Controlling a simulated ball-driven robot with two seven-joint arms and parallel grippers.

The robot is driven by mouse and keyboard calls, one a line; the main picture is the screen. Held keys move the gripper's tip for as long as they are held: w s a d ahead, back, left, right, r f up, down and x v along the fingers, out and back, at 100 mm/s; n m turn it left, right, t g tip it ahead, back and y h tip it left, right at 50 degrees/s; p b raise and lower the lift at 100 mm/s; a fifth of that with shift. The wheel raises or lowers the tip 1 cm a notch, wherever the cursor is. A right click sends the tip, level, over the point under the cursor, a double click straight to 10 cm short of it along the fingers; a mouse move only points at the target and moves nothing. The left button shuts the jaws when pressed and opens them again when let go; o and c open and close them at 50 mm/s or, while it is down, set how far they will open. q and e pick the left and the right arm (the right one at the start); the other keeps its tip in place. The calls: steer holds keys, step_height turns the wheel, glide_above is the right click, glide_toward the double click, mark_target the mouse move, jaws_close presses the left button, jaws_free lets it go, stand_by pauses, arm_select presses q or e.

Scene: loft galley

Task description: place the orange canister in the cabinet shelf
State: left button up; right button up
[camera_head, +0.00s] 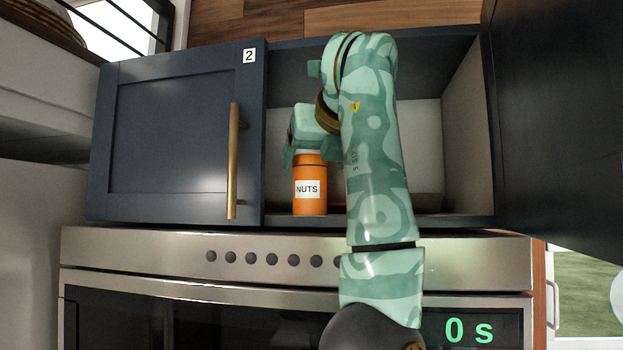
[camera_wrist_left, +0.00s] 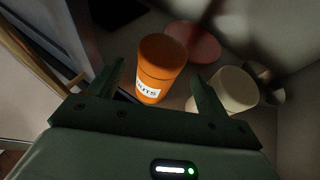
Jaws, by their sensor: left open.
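The orange canister (camera_head: 309,190), labelled NUTS, stands upright at the front left of the open cabinet shelf (camera_head: 460,125), by the edge of the closed door. My left gripper (camera_head: 311,156) is just above and behind it in the head view, partly covered by my own arm. In the left wrist view the canister (camera_wrist_left: 160,72) shows between and beyond the fingers of the left gripper (camera_wrist_left: 152,80), which are open and apart with no visible grip on it. My arm hides the middle of the shelf. My right gripper is not seen.
A closed blue cabinet door (camera_head: 170,130), marked 2, with a brass handle (camera_head: 233,160), is left of the opening. A dark open door panel (camera_head: 560,110) stands at right. A cream cylinder (camera_wrist_left: 235,88) and a reddish round item (camera_wrist_left: 195,42) are near the canister. An oven (camera_head: 150,250) is below.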

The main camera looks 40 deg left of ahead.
arm_select(q)
steer(key=b+v, duration=0.1)
steer(key=v, duration=0.6)
steer(key=shift+s+d, duration=0.25)
steer(key=shift+r, duration=0.1)
